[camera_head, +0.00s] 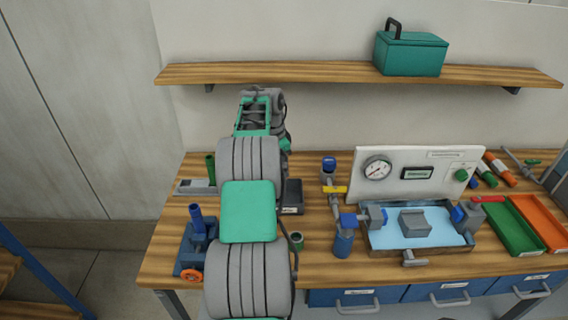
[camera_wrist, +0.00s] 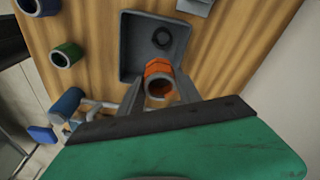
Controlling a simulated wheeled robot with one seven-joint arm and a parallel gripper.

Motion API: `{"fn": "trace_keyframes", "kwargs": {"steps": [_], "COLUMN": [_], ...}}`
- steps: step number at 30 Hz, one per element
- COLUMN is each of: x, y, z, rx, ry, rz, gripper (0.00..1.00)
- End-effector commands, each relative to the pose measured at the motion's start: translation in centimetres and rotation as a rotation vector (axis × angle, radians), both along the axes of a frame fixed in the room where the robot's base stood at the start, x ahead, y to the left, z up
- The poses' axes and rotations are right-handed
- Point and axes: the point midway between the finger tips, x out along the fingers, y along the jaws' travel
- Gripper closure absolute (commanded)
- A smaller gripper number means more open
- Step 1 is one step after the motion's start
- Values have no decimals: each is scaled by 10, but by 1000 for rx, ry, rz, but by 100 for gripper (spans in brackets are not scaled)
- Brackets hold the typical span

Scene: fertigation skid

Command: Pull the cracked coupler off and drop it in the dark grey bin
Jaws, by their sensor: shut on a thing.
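My gripper (camera_wrist: 159,78) is shut on an orange coupler (camera_wrist: 158,68), a short hollow tube with its open end towards the wrist camera. No crack can be made out on it. The dark grey bin (camera_wrist: 127,48) is behind the coupler in the wrist view, and the coupler overlaps its lower right part. I cannot tell how high the coupler is above the bin. A dark ring (camera_wrist: 163,38) lies in the bin. In the head view the bin (camera_head: 293,190) shows only partly beside my arm, which hides the gripper and the coupler.
A valve with a yellow handle (camera_head: 334,190), a water tray (camera_head: 415,248) and a gauge panel (camera_head: 410,175) are to the right. A shelf (camera_head: 340,72) runs above the back.

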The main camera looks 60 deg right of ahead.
Motion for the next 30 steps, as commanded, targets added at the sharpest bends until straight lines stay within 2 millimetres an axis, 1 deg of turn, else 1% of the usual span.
{"fn": "trace_keyframes", "kwargs": {"steps": [1,5,8,15,17,20,26,27,30], "x": [-7,-11,-11,-10,-10,-10,-10,-10,-10], "y": [-5,-7,-7,-7,-7,-6,-6,-6,-6], "z": [-1,-8,-19,-54,-59,-63,-62,-62,-62], "rx": [-1,-2,-1,-2,-2,-2,-2,-2,-2], "ry": [0,0,1,-1,0,-1,0,0,0], "rz": [-24,-42,-40,-37,-36,-37,-36,-36,-36], "gripper": [100,100,100,100,100,100,100,58,49]}}
